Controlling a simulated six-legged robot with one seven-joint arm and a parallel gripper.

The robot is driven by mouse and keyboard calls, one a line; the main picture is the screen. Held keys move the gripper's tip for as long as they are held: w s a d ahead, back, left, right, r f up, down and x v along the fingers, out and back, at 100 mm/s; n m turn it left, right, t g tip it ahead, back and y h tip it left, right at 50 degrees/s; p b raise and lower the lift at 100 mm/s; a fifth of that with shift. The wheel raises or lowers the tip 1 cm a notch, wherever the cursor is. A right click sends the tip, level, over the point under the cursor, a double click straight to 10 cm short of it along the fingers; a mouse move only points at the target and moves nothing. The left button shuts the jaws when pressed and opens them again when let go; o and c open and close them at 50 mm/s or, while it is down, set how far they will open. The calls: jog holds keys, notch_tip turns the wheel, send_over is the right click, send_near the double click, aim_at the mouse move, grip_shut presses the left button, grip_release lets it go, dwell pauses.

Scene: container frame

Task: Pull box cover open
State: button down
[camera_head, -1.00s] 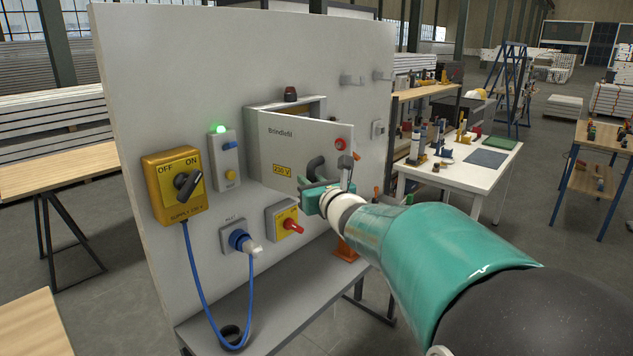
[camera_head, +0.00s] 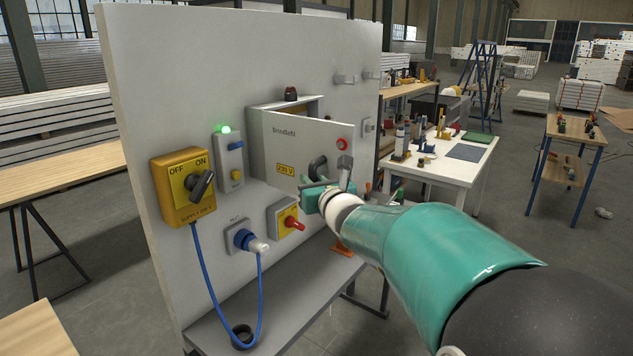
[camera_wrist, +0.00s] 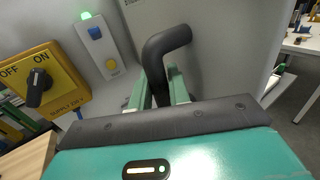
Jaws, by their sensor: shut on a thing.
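The grey box cover (camera_head: 285,150), marked "Brindlefil" and "230 V", stands partly open on the box (camera_head: 262,108). It swings out from its left side, and a gap shows along its top. A curved black handle (camera_head: 318,166) sits on the cover's lower right; it also shows in the wrist view (camera_wrist: 167,42). My gripper (camera_wrist: 163,95) is shut on the handle, with one finger on each side of its lower part. In the head view my gripper (camera_head: 325,192) is at the cover's lower right. The box's inside is mostly hidden behind the cover.
A red-knobbed yellow switch (camera_head: 285,217) sits below the cover. A grey ledge (camera_head: 300,285) runs underneath.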

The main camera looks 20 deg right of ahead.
jog(key=shift+a, duration=0.15)
dwell(0.4)
jog(key=c, duration=1.4)
grip_release()
jog(key=shift+s, duration=0.2)
jog(key=s, duration=1.3)
jog(key=shift+s, duration=0.25)
